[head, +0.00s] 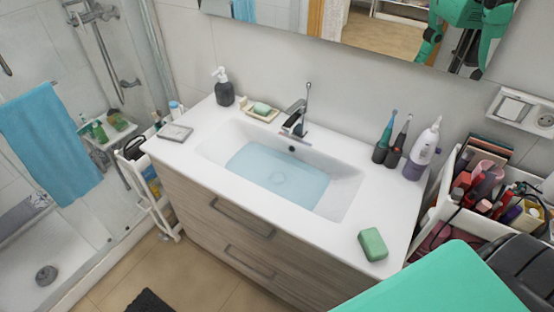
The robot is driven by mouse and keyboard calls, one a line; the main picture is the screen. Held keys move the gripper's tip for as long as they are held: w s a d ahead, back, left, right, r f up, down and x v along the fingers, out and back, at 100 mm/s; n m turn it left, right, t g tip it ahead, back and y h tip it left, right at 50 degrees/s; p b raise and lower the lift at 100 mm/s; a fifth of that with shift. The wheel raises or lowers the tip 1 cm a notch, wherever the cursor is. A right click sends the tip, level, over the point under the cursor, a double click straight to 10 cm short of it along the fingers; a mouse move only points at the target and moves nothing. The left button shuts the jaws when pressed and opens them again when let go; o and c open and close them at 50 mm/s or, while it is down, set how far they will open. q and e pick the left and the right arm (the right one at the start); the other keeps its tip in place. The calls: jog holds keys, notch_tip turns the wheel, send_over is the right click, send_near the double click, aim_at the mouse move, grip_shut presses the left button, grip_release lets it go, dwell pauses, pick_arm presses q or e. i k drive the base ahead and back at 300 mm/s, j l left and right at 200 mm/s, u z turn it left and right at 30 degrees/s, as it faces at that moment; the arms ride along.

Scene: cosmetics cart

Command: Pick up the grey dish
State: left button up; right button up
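A flat, square grey dish (175,131) lies on the white washbasin counter (222,194), at its left end near the front edge. It looks empty, and the counter around it is clear. Neither of my grippers shows in the head view. A green and black part of my own arm or body covers the lower right corner.
A dark soap dispenser (224,90) and a beige soap dish (260,114) stand behind the grey dish. The filled basin (280,178) is to its right. Green soap (373,244) lies at the right front. A cosmetics cart (440,213) stands beyond the counter's right end.

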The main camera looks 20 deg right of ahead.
aim_at(177, 133)
jog(key=i+j+z, duration=0.2)
jog(key=z, duration=0.25)
jog(key=i+j+z, duration=0.15)
jog(key=j+z, duration=0.15)
jog(key=z, duration=0.15)
